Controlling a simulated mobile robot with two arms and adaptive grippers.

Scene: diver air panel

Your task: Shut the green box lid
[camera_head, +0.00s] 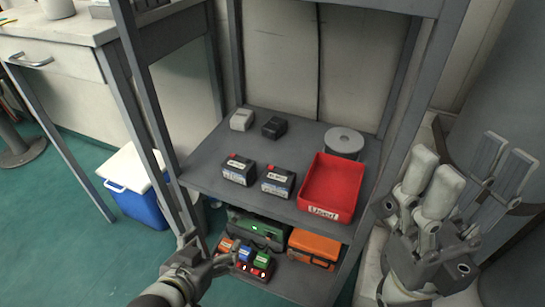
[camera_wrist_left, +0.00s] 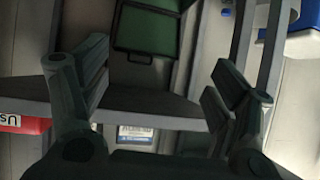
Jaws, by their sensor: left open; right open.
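The green box (camera_head: 268,228) sits on the low shelf under the middle shelf, partly hidden by the shelf edge and the things in front. In the left wrist view its dark green, black-edged face (camera_wrist_left: 150,30) shows beyond the fingers, cut off by the top edge. I cannot tell surely how far its lid stands open. My left gripper (camera_head: 206,257) is open and empty, left of the low shelf and apart from the box; its spread fingers show in the left wrist view (camera_wrist_left: 160,82). My right gripper (camera_head: 468,180) is open and empty, right of the rack.
A charger with coloured blocks (camera_head: 252,262) and an orange case (camera_head: 314,248) stand near the green box. The middle shelf (camera_head: 205,165) above carries a red bin (camera_head: 334,185), a grey reel (camera_head: 344,140) and several small blocks. Rack posts (camera_head: 150,100) and a blue cooler (camera_head: 142,203) are at left.

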